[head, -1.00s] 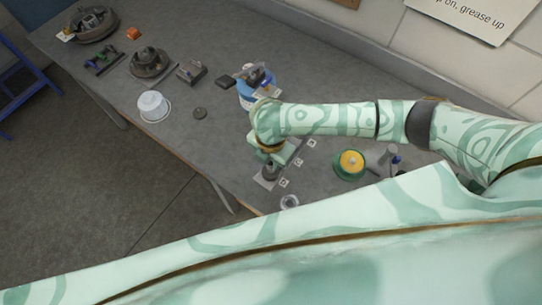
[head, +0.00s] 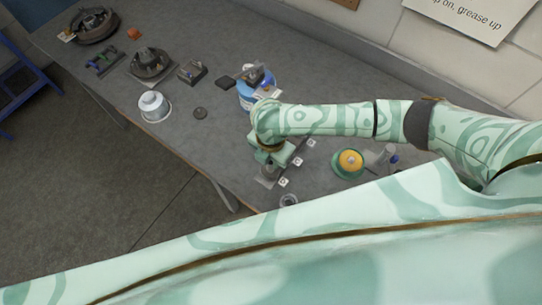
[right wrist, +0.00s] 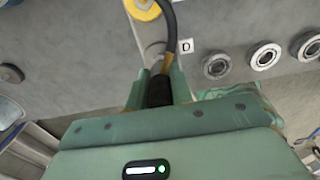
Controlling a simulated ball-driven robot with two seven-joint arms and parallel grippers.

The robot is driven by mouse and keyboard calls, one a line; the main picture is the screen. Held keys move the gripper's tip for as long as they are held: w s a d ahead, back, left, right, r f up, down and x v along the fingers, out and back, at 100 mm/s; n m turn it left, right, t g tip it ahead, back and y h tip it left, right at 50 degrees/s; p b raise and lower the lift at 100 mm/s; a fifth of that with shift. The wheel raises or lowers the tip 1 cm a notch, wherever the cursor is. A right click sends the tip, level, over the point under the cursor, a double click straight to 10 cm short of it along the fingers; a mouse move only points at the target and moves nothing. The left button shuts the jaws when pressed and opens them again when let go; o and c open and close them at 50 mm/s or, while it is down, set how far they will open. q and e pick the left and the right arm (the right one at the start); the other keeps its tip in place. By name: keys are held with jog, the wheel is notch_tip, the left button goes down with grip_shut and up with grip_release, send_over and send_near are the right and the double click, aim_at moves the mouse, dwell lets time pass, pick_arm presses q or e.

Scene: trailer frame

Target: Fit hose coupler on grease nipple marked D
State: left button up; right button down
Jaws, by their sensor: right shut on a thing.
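My right gripper (head: 270,160) is low over the front part of the bench. In the right wrist view its fingers (right wrist: 160,92) are shut on the hose coupler (right wrist: 158,90), a dark ribbed piece. A black hose (right wrist: 172,28) with a brass-coloured end curves up from it. The label D (right wrist: 180,46) lies just beyond the fingers, right of the hose, beside a grey metal part (right wrist: 143,38). I cannot make out the nipple at D or whether the coupler touches it; the gripper and hose cover that spot. My left gripper is not in view.
Several round metal fittings (right wrist: 264,55) stand right of the label D. On the bench, a green and yellow round thing (head: 348,163) is right of the gripper, a blue and white container (head: 247,100) behind it, and a pale pot (head: 154,112) to the left.

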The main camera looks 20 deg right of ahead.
dwell(0.5)
jog(key=shift+p, duration=0.45)
jog(key=shift+f, duration=0.7)
dwell(0.9)
jog(key=shift+f+p, duration=0.2)
jog(key=shift+p, duration=0.5)
dwell(0.5)
jog(key=c, duration=0.7)
grip_release()
jog(key=shift+c, duration=0.2)
